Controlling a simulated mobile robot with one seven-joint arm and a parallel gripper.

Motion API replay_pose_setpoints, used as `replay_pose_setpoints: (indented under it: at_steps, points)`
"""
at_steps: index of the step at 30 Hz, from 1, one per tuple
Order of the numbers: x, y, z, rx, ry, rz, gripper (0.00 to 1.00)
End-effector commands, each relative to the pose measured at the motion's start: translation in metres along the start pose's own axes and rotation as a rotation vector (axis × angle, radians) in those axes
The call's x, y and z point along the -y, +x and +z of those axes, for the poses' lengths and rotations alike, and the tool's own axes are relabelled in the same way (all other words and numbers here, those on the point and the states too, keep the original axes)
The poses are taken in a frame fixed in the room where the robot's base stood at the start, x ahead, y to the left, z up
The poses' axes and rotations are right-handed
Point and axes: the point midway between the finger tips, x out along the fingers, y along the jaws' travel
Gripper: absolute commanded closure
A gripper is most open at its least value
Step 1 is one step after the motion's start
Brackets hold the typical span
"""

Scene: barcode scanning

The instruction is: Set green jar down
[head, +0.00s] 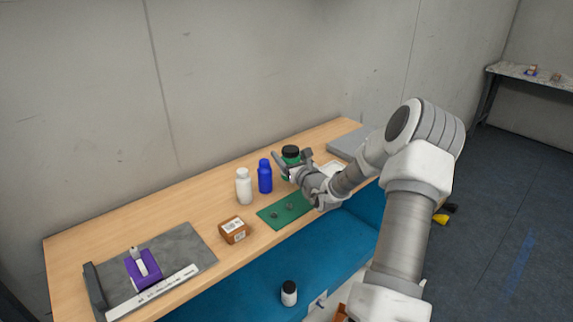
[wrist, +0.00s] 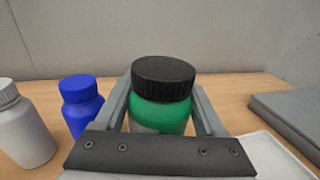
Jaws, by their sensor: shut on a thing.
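The green jar (wrist: 162,112) has a ribbed black lid and stands upright between the two fingers of my gripper (wrist: 162,115) in the wrist view. The fingers are shut on its sides. In the head view the green jar (head: 290,154) is at the back of the wooden table, right of the blue bottle, partly hidden by my gripper (head: 292,167). Its base is hidden in both views, so I cannot tell whether it touches the table.
A blue bottle (head: 265,176) and a white bottle (head: 244,186) stand left of the jar. A green mat (head: 272,219), a brown box-shaped item (head: 233,230) and a grey board (head: 203,252) lie nearer. A white tray (wrist: 270,155) and grey slab (head: 347,142) are to the right.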

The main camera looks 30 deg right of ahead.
Motion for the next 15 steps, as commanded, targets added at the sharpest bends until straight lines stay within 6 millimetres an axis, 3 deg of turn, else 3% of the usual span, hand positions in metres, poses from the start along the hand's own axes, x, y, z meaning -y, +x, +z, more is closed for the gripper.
replay_pose_setpoints:
  at_steps: [5,15]
  points:
    - [0.000,0.000,-0.028,-0.001,0.003,0.000,0.95]
    - [0.000,0.000,-0.031,0.001,0.001,0.000,0.95]
